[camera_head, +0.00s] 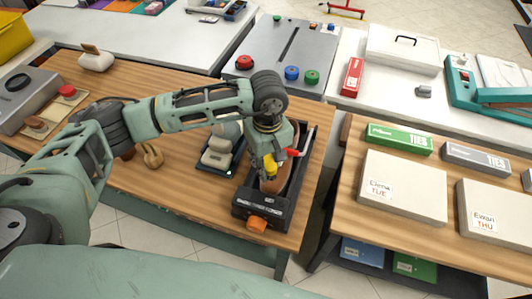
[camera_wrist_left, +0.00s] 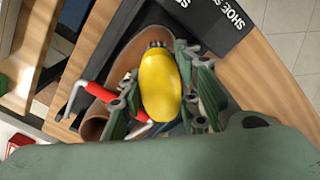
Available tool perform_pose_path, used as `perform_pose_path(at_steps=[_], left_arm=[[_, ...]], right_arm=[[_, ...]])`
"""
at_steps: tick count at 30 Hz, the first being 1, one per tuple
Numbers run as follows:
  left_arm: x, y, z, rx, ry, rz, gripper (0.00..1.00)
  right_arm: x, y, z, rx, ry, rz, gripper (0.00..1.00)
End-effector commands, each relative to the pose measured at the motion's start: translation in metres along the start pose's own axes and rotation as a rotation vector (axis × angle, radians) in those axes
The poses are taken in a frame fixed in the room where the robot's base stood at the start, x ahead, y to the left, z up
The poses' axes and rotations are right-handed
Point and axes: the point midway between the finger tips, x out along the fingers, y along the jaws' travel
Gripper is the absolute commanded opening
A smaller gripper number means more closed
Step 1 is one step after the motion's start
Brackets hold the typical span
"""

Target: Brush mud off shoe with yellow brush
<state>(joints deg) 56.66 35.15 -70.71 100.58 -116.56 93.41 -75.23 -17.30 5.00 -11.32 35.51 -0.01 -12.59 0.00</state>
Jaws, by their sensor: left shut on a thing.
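The yellow brush (camera_head: 270,166) is in the jaws of my left gripper (camera_head: 268,158), over the shoe. In the left wrist view the brush's rounded yellow handle (camera_wrist_left: 160,88) sits between the two fingers, which are shut on it. The brown shoe (camera_head: 291,178) lies in a black shoe stand (camera_head: 245,213) on the wooden table. Part of the shoe (camera_wrist_left: 126,55) shows behind the brush in the left wrist view. The gripper hides much of the shoe, and I cannot tell whether the bristles touch it or where mud is. My right gripper is not in view.
A red-handled lever (camera_head: 291,152) sticks up close beside the gripper. A dark tray with pale rounded objects (camera_head: 216,155) stands just left of the stand. An orange knob (camera_head: 257,224) is at its front. Boxes (camera_head: 402,187) cover the right table.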

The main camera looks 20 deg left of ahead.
Motion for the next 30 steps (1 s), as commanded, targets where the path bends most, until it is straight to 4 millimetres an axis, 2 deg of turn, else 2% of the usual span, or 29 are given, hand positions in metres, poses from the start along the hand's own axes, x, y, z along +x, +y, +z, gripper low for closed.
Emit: perform_pose_path(at_steps=[6, 12, 18, 30], left_arm=[[-0.022, 0.003, -0.003, -0.007, 0.001, 0.001, 0.06], [-0.035, 0.004, -0.004, -0.011, 0.0, 0.0, 0.06], [-0.036, 0.004, -0.004, -0.012, 0.0, -0.001, 0.06], [-0.035, 0.004, -0.004, -0.012, -0.001, -0.001, 0.06]], right_arm=[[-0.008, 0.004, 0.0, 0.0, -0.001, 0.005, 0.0], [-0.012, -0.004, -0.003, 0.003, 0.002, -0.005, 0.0], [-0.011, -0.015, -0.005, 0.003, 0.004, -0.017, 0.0], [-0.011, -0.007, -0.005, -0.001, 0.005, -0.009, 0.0]])
